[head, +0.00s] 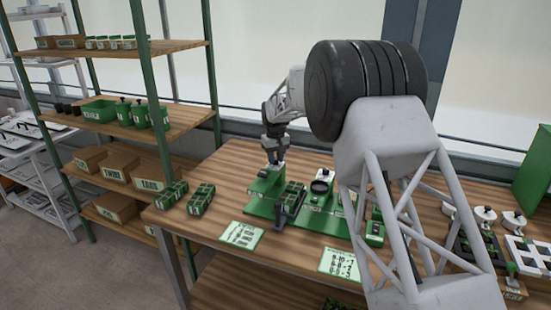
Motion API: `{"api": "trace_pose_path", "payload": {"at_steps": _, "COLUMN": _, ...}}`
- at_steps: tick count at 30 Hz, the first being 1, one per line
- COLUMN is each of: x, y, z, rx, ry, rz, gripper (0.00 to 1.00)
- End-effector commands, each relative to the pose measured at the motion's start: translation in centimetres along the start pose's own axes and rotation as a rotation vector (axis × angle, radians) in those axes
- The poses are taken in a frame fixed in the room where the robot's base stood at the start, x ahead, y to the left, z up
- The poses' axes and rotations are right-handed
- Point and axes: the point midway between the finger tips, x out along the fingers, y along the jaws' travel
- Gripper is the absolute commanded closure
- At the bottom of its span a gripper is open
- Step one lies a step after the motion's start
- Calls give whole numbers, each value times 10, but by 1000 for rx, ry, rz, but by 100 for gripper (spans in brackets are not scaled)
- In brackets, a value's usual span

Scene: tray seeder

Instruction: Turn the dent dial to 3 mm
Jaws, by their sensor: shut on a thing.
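My gripper (274,157) points straight down over the left part of the green seeder (262,200) on the wooden bench. It is shut on a small part at the top of the seeder's green upright, where the dent dial appears to be. The fingers cover that part, and its marks and setting are too small to read. A dark-celled green tray (292,194) sits beside the upright. A round white-and-black piece (321,183) stands on the seeder's right part.
Two green cell packs (201,199) lie at the bench's left end. Printed cards (241,235) lie along the front edge. My arm hides part of the bench's middle. White-topped pieces (485,215) stand at right; a shelf rack (152,120) stands at left.

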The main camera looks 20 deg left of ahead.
Motion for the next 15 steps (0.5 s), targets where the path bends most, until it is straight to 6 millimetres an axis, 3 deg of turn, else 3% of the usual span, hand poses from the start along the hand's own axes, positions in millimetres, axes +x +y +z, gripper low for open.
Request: {"api": "trace_pose_path", "payload": {"at_steps": 15, "x": -1, "y": 0, "z": -1, "rx": -395, "ry": 3, "rz": 1, "gripper": 96}}
